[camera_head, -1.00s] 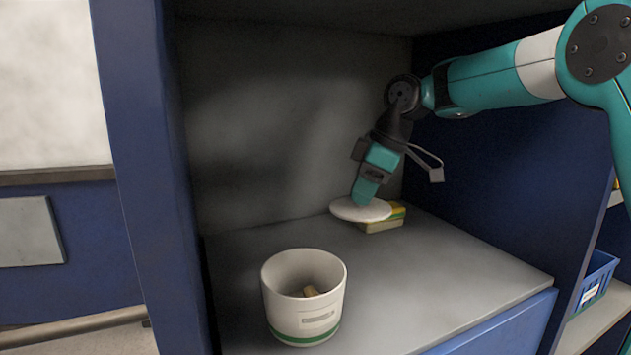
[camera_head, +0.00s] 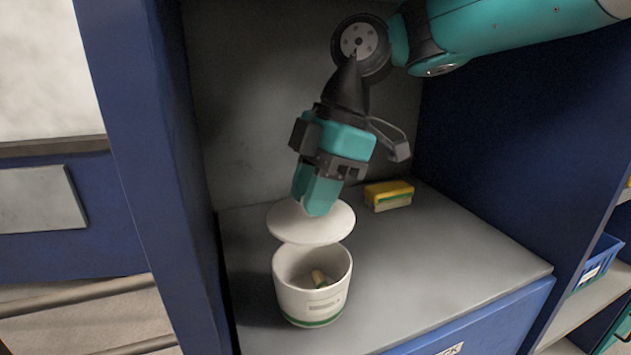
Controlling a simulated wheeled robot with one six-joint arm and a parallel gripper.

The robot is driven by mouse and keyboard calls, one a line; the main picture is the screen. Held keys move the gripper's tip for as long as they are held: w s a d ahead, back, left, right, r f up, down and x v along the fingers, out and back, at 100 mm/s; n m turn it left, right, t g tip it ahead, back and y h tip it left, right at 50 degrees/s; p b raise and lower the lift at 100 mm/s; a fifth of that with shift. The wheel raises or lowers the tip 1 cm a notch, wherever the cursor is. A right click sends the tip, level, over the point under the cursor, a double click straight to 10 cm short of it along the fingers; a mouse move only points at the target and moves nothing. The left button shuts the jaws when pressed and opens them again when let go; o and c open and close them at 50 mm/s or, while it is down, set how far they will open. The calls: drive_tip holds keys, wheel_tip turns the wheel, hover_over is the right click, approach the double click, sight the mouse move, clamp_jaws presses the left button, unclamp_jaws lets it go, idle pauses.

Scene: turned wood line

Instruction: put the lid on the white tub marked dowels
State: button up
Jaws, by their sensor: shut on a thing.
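The white tub (camera_head: 311,297) with a green band near its base and a small label stands upright on the grey shelf. Its top is open and a few wooden pieces (camera_head: 319,278) show inside; the label is too small to read. My gripper (camera_head: 316,208) is shut on the round white lid (camera_head: 311,229), gripping it from above. The lid is held raised, behind and above the tub's far rim in the picture, and is apart from the tub's opening. The fingertips hide part of the lid's top.
A yellow and green box-shaped thing (camera_head: 389,195) lies on the grey shelf (camera_head: 440,250) towards the back. Blue cabinet walls (camera_head: 150,190) close in the bay on both sides. A blue bin (camera_head: 597,262) stands on a lower shelf at right. The shelf right of the tub is clear.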

drive_tip(key=shift+f+b, duration=2.75)
drive_tip(key=shift+f, duration=0.35)
drive_tip(key=shift+f, duration=0.15)
drive_tip(key=o, duration=1.5)
drive_tip(key=shift+c, duration=0.2)
drive_tip(key=shift+r+p, duration=3.3)
drive_tip(key=shift+r, duration=0.25)
drive_tip(key=shift+c, duration=0.5)
clamp_jaws()
